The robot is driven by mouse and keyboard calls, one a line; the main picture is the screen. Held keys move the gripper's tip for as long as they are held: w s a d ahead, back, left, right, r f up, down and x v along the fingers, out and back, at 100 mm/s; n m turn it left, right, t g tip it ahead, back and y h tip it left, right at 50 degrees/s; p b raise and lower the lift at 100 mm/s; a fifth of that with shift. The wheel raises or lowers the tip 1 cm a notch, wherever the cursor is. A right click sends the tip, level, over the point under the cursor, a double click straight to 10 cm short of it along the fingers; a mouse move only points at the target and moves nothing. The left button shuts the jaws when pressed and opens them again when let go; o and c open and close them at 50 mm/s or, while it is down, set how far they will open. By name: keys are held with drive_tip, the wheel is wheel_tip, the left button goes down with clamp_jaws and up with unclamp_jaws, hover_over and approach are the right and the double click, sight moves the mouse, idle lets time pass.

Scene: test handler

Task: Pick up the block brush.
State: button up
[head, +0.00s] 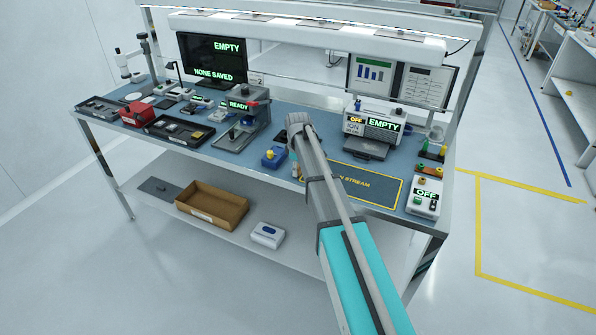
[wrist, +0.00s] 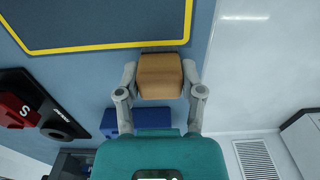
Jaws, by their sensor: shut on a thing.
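The block brush (wrist: 160,77) is a tan, wood-coloured block in the wrist view. My gripper (wrist: 160,75) has one grey finger on each side of it and is shut on it. The brush's underside is hidden from the wrist camera, and I cannot tell whether it touches the bench. In the head view my arm covers most of the gripper and brush, near the front edge of the blue bench top.
A yellow-bordered mat (head: 378,191) lies to the right of my arm. A blue box with a yellow top (head: 272,158) stands just left of it. An ionizer unit (head: 372,127) stands behind. A white box reading OFF (head: 424,196) stands at the right end.

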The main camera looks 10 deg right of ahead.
drive_tip(key=shift+r, duration=0.2)
wheel_tip(320, 180, up, 2)
drive_tip(key=p, duration=0.2)
drive_tip(key=shift+p, duration=0.3)
drive_tip(key=s+r+p, duration=1)
drive_tip(key=s, duration=0.4)
drive_tip(key=shift+r, duration=0.3)
drive_tip(key=o, duration=0.6)
drive_tip(key=c, duration=0.5)
wheel_tip(320, 180, down, 5)
drive_tip(key=b, duration=0.4)
drive_tip(key=shift+b, duration=0.3)
